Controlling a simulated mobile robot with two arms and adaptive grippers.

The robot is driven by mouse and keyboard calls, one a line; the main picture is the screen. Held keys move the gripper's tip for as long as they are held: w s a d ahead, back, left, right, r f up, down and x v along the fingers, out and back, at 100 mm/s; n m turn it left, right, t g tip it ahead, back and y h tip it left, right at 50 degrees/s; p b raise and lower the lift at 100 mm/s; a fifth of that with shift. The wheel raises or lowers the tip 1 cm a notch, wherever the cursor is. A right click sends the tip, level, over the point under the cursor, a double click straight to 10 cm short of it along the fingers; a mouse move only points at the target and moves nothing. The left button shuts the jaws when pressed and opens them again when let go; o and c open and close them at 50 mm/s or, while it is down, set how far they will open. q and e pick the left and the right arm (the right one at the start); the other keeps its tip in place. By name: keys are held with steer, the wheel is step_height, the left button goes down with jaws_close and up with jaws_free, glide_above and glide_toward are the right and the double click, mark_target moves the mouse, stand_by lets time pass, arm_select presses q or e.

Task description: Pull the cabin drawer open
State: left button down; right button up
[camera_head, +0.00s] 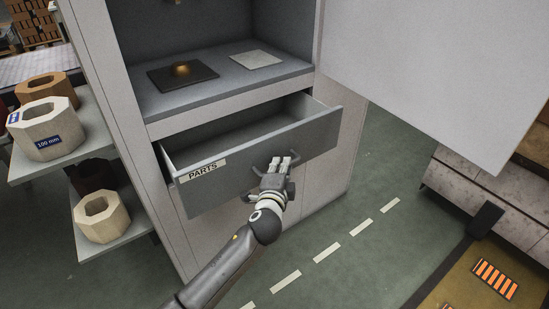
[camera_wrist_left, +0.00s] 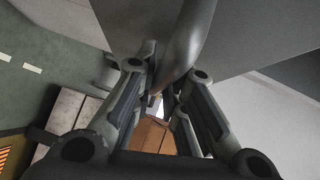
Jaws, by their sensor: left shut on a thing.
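The grey drawer (camera_head: 315,133), with a white "PARTS" label (camera_head: 203,171) on its front, stands pulled out of the pale cabinet (camera_head: 345,170). Its inside shows and looks empty. My left gripper (camera_head: 281,164) is at the middle of the drawer front, its arm coming up from below. In the left wrist view my left gripper (camera_wrist_left: 164,95) has its fingers shut around the curved grey drawer handle (camera_wrist_left: 188,42). The fingers hide part of the handle. My right gripper is in neither view.
Above the drawer, an open shelf holds a dark plate (camera_head: 165,79) and a pale plate (camera_head: 257,59). A large pale panel (camera_head: 440,60) overhangs at upper right. Side shelves at left hold octagonal blocks (camera_head: 45,135). Green floor (camera_head: 350,260) with white dashes is clear in front.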

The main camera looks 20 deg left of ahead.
arm_select(q)
steer(key=shift+s+d+f, duration=0.1)
steer(key=shift+s+d, duration=1.25)
steer(key=shift+d, duration=0.3)
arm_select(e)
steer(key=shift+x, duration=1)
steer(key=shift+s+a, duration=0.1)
arm_select(q)
steer(key=c, duration=1.8)
jaws_free()
steer(key=shift+o, duration=0.2)
steer(key=s+d+r, duration=0.1)
steer(key=s, duration=1)
steer(key=shift+s+d+r, duration=0.2)
steer(key=shift+s+r, duration=0.15)
steer(key=shift+s, duration=0.05)
